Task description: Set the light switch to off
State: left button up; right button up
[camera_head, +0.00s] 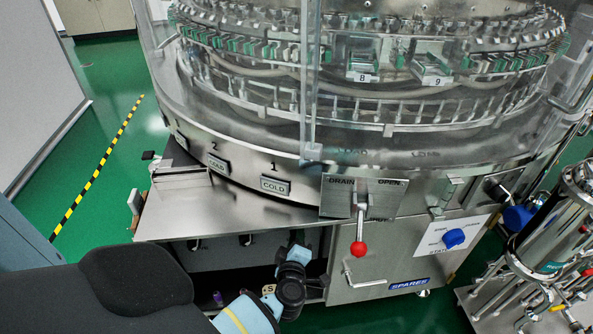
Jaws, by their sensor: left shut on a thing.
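I cannot pick out a switch marked as the light switch. A blue rotary knob (454,238) sits on a white plate at the lower right of the washer's front; its label is too small to read fully. My left arm comes in from the bottom left, and its light-blue and black end with the left gripper (298,256) is at the dark opening under the steel ledge. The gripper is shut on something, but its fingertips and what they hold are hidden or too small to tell. It is well left of the blue knob. My right gripper is not in view.
A drain lever with a red ball (358,247) hangs in front, right of my left gripper. A steel door marked SPARES (372,270) is below it. The steel ledge (190,208) juts out above the opening. A pipe-and-cylinder unit (560,230) stands at the right. Green floor is free at left.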

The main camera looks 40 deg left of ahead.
pick_arm(q)
jog(key=shift+f+n+t+y+b, duration=0.25)
jog(key=shift+n+t+y+b, duration=0.3)
jog(key=shift+n+b, duration=2.25)
jog(key=shift+f+n+t+y+b, duration=0.25)
jog(key=shift+n+t+b, duration=0.4)
jog(key=shift+n+b, duration=2.15)
jog(key=shift+f+n+t+y+b, duration=0.2)
jog(key=shift+n+t+y+b, duration=0.35)
jog(key=shift+n+b, duration=2.25)
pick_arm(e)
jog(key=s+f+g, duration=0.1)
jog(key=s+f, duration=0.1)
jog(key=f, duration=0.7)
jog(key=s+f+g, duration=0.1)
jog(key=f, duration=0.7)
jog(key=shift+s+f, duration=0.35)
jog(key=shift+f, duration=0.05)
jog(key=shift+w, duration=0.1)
pick_arm(q)
jog(key=o, duration=1)
jog(key=shift+r, duration=0.1)
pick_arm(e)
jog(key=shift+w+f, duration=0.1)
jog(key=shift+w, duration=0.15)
